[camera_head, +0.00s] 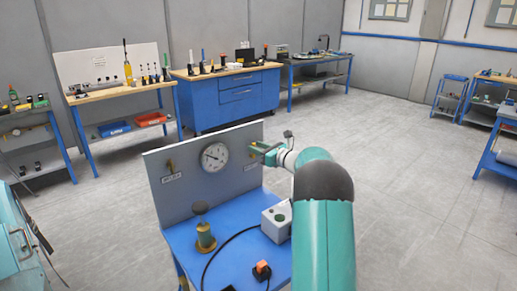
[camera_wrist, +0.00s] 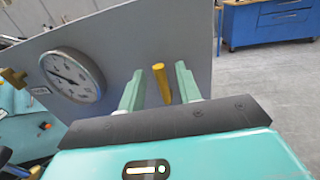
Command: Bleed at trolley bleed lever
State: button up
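The blue trolley (camera_head: 235,219) carries an upright grey panel (camera_head: 205,195) with a round gauge (camera_head: 215,157); the gauge also shows in the wrist view (camera_wrist: 72,75). A yellow lever (camera_wrist: 162,85) stands out from the panel, right of the gauge. I take it for the bleed lever. My gripper (camera_head: 263,148) is at the panel's right side. In the wrist view its two green fingers (camera_wrist: 159,80) stand on either side of the lever, with visible gaps. A brass lever (camera_head: 170,166) with a small label is left of the gauge.
On the trolley top are a brass fitting with a dark knob (camera_head: 204,228), a grey box (camera_head: 277,221), an orange connector (camera_head: 262,270) and a black cable. Workbenches (camera_head: 235,95) line the back wall. The floor at right is mostly clear.

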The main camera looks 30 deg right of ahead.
jog(key=shift+c, duration=0.4)
grip_shut()
